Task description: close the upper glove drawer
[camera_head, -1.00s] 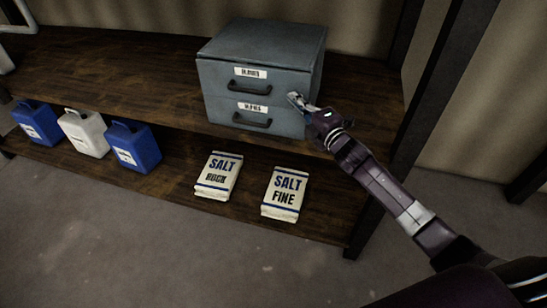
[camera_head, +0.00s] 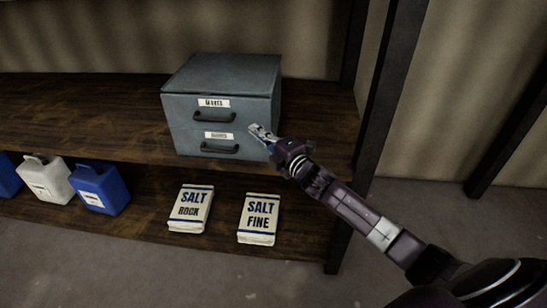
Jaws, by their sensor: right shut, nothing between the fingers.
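A grey-blue two-drawer cabinet (camera_head: 222,76) stands on the upper wooden shelf. Its upper drawer (camera_head: 230,114) has a white label and a dark handle (camera_head: 213,117); its front looks about level with the lower drawer front (camera_head: 192,141). The lower drawer also has a white label and a dark handle (camera_head: 220,150). The labels are too blurred to read surely. My right gripper (camera_head: 254,131) is shut and empty, in front of the cabinet's right side, near the lower part of the upper drawer. Whether it touches the cabinet is unclear. My left gripper is not in view.
On the lower shelf stand a rock salt bag (camera_head: 191,209), a fine salt bag (camera_head: 258,219), a white jug (camera_head: 45,180) and blue jugs (camera_head: 101,188). A dark shelf post (camera_head: 385,95) rises right of the cabinet. The upper shelf left of the cabinet is clear.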

